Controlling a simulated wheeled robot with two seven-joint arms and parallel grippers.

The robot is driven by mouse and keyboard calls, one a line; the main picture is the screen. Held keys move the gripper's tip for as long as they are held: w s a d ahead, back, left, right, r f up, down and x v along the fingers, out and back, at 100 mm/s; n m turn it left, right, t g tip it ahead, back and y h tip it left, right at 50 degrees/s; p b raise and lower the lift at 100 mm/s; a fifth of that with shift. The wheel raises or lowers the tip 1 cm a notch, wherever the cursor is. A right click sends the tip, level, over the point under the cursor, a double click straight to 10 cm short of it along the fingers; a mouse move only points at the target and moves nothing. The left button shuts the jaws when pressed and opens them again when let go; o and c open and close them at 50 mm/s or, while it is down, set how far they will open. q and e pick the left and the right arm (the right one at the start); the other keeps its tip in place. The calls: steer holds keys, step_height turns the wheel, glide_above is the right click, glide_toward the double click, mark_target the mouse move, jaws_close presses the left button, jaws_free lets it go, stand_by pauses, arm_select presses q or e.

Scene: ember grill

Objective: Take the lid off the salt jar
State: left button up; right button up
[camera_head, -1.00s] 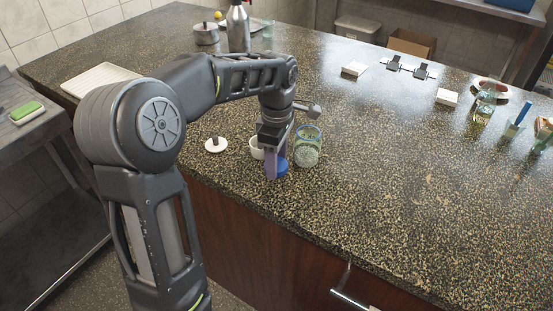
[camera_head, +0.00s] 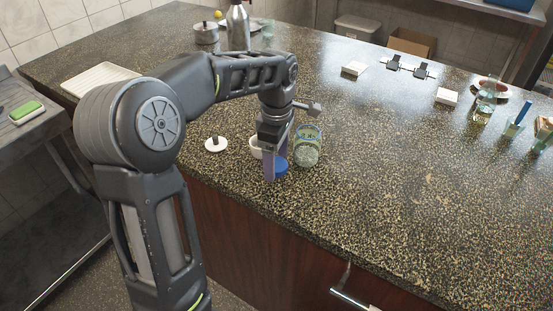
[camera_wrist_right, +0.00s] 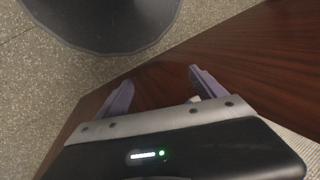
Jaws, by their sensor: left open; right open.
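A clear glass jar (camera_head: 306,153) with pale, grainy contents stands upright on the counter, and its top looks open. A round blue lid (camera_head: 281,168) lies on the counter just in front and left of it. My left gripper (camera_head: 275,170) points down at the blue lid, fingers open around or beside it; I cannot tell whether they touch it. A small white pot (camera_head: 256,146) is partly hidden behind the left gripper. A white disc-shaped lid with a dark knob (camera_head: 215,145) lies to its left. My right gripper (camera_wrist_right: 161,88) is open and empty.
The speckled counter (camera_head: 390,180) is clear to the right of the jar. A steel bottle (camera_head: 238,28) and a metal pot (camera_head: 206,33) stand at the back. A white tray (camera_head: 100,79) lies at the left. Dark wood cabinet panelling (camera_wrist_right: 250,50) is close to the right gripper.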

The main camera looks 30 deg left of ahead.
mark_target(277, 164)
arm_select(q)
step_height(277, 164, up, 6)
steer(key=shift+r, duration=0.1)
step_height(277, 164, up, 6)
steer(key=p, duration=0.4)
steer(key=shift+f, duration=0.2)
stand_by(0.5)
